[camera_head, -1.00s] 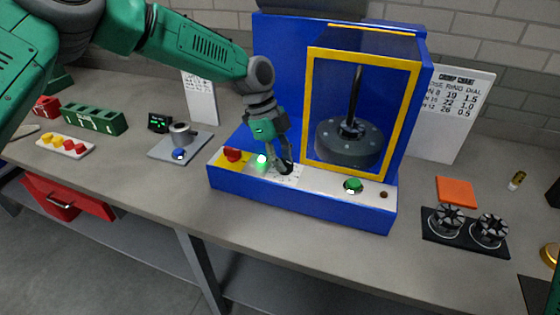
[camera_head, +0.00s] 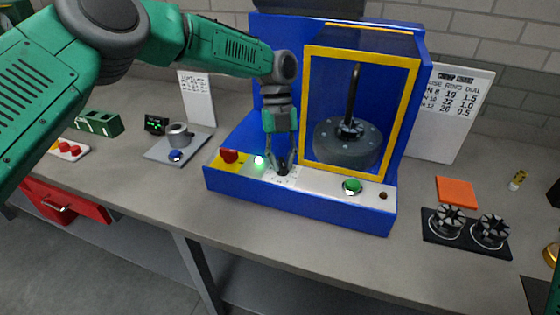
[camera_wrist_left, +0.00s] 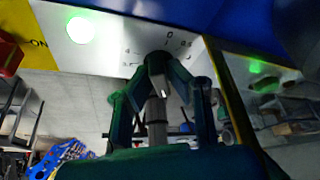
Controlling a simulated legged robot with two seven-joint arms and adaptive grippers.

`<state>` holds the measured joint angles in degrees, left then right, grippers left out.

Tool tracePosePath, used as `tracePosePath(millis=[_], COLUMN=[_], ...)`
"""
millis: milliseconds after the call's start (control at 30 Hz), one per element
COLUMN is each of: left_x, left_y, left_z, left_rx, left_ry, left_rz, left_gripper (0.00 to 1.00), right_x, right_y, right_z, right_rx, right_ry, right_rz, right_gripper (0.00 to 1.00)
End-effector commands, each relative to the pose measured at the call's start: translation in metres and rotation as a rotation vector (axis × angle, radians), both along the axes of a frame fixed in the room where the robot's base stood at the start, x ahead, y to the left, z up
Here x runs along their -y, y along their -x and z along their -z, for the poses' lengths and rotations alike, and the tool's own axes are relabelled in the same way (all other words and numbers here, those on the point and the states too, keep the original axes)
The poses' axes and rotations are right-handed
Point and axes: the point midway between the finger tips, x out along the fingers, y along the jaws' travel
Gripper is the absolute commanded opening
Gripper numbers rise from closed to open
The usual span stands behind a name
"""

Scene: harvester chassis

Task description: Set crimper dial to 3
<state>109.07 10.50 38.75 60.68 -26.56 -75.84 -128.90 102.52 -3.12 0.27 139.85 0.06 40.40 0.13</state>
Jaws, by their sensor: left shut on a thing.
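The blue crimper (camera_head: 300,205) stands on the bench with a yellow-framed window. Its dial (camera_head: 283,169) is on the pale front panel, between the green lamp (camera_head: 258,162) and the green button (camera_head: 352,186). My left gripper (camera_head: 282,163) points down and is shut on the dial, covering most of it. In the left wrist view the dial (camera_wrist_left: 158,62) is a dark knob between the fingers, with printed marks around it. Which mark it points to cannot be told. My right gripper is not in view.
A red switch (camera_head: 229,156) is left of the lamp. A chart board (camera_head: 452,110) leans on the wall at right. An orange pad (camera_head: 456,191) and a black tray (camera_head: 440,240) with two dark toothed parts lie right of the crimper. Bench front is mostly clear.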

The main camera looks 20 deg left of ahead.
Motion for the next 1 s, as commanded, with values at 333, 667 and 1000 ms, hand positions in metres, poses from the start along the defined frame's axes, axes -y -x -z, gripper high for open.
tracePosePath(millis=[333,667,1000], left_x=[0.005,0.0038,-0.0006], left_y=[0.007,0.0072,0.0042], left_z=[0.0052,0.0054,0.0044], left_rx=[-0.019,-0.02,-0.014], left_ry=[0.005,0.004,0.003], left_rz=[0.079,0.08,0.076], left_gripper=[0.0,0.0,0.33], right_x=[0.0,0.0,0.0], right_y=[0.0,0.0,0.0], right_z=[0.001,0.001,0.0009], right_rx=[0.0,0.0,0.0], right_ry=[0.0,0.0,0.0], right_rz=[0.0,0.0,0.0], right_gripper=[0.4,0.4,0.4])
